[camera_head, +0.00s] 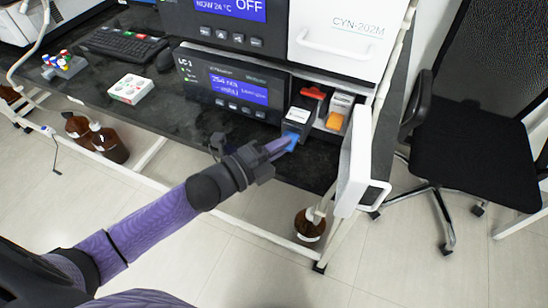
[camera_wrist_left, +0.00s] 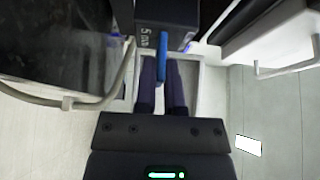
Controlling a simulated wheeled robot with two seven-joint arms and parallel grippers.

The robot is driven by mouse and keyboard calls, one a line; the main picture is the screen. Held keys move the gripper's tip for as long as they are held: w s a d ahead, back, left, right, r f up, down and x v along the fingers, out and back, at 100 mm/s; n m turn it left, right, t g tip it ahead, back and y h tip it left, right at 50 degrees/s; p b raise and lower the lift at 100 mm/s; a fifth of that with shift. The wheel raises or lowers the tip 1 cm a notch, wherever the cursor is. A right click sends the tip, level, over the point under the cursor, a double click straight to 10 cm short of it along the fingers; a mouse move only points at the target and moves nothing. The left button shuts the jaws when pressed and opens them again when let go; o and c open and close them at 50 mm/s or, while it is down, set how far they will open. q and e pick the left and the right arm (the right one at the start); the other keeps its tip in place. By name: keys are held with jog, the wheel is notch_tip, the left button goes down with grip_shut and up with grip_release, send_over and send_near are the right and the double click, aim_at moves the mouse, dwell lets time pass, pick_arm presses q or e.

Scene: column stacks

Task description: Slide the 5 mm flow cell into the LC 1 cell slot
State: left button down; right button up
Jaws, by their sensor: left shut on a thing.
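My left gripper (camera_head: 284,146) reaches the front of the LC 1 unit (camera_head: 232,84). Its fingers are shut on the blue tab (camera_head: 292,138) of the 5 mm flow cell (camera_head: 297,121), a black block with a white label on top. In the left wrist view the tab (camera_wrist_left: 163,58) sits between my left fingers (camera_wrist_left: 162,78), and the cell's dark face (camera_wrist_left: 165,36) reads "5 mm". The cell is at the open bay on the unit's right side. How deep it sits in the slot I cannot tell. My right gripper is out of view.
Beside the cell are a red-topped part (camera_head: 314,93) and an orange-fronted part (camera_head: 334,121). A white door panel (camera_head: 355,160) stands open on the right. A white tray (camera_head: 130,89), keyboard (camera_head: 123,44) and vial rack (camera_head: 64,65) lie left on the dark bench.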

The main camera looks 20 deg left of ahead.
aim_at(284, 134)
pick_arm(q)
jog(key=w+b, duration=0.1)
jog(key=w, duration=0.1)
jog(key=shift+w, duration=0.3)
jog(key=shift+w+d+b, duration=0.1)
jog(key=shift+w+b, duration=0.35)
jog(key=shift+w, duration=0.55)
jog(key=shift+f, duration=0.1)
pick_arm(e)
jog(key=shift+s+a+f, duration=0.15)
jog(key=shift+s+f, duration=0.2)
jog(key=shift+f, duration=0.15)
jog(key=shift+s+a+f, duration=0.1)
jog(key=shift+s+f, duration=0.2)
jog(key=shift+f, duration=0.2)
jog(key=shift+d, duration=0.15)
pick_arm(q)
jog(key=c, duration=0.6)
grip_release()
jog(key=shift+c, duration=0.2)
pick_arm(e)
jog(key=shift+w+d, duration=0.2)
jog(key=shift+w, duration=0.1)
pick_arm(q)
jog(key=shift+s, duration=0.1)
